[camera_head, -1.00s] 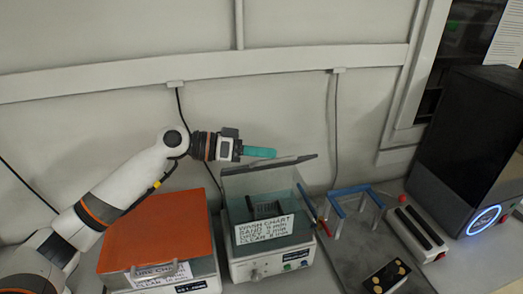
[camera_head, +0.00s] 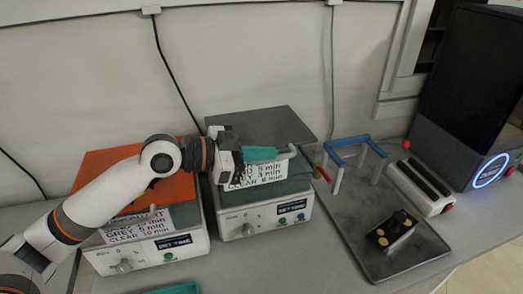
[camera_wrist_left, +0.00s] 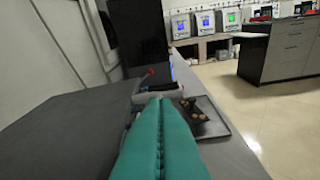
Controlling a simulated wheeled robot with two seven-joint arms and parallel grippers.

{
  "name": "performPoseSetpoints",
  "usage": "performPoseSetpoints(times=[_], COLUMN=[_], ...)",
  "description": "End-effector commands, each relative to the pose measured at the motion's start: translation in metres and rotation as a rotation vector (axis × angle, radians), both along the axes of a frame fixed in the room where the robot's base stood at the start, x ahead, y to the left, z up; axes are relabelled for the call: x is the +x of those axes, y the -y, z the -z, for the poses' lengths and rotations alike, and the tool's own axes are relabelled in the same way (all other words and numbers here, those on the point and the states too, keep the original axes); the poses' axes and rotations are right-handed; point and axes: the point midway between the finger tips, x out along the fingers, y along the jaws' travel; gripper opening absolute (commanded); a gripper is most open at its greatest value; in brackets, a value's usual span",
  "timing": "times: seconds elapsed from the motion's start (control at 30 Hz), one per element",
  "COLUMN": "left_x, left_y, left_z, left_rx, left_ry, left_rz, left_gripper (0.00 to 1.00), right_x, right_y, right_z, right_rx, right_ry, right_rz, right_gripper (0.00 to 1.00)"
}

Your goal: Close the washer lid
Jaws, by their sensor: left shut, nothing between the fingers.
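The washer with the grey lid (camera_head: 262,124) stands in the middle of the head view, on a white base with a dial (camera_head: 262,219). The lid slopes down toward the front, and a pale handle (camera_head: 290,153) shows at its front edge. I cannot tell whether it rests fully on the tub. My left gripper (camera_head: 262,154) is shut and empty, with its teal fingers at the lid's front edge, near the handle; contact is unclear. In the left wrist view the shut fingers (camera_wrist_left: 160,140) point forward, with a grey surface at left. A teal piece at the bottom edge may be my right gripper (camera_head: 174,289).
A second washer with an orange lid (camera_head: 100,167) stands at left, under my left arm. To the right are a dark tray (camera_head: 385,255), a blue-topped frame (camera_head: 350,141), a white block with black strips (camera_head: 419,187) and a black machine (camera_head: 468,90).

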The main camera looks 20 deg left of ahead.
Motion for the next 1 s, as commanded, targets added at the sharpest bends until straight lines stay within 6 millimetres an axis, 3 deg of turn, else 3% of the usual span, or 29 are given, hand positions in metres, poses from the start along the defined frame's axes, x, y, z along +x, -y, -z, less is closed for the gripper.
performPoseSetpoints(times=[0.2,0.7,0.87,1.0], left_x=[0.000,0.000,0.000,0.001], left_y=[0.000,0.000,0.001,0.005], left_z=[0.012,0.014,0.004,-0.015], left_rx=[0.027,0.034,0.034,0.032], left_ry=[0.036,0.038,0.039,0.044], left_rz=[0.000,0.000,-0.001,-0.002], left_gripper=[0.00,0.00,0.00,0.00], right_x=[0.000,0.000,0.000,0.000], right_y=[0.000,0.000,0.000,0.000], right_z=[0.011,0.011,0.002,-0.018], right_rx=[0.000,0.000,0.001,0.001], right_ry=[0.000,0.000,0.000,0.000], right_rz=[0.000,0.000,0.000,0.000], right_gripper=[0.00,0.00,0.00,0.00])
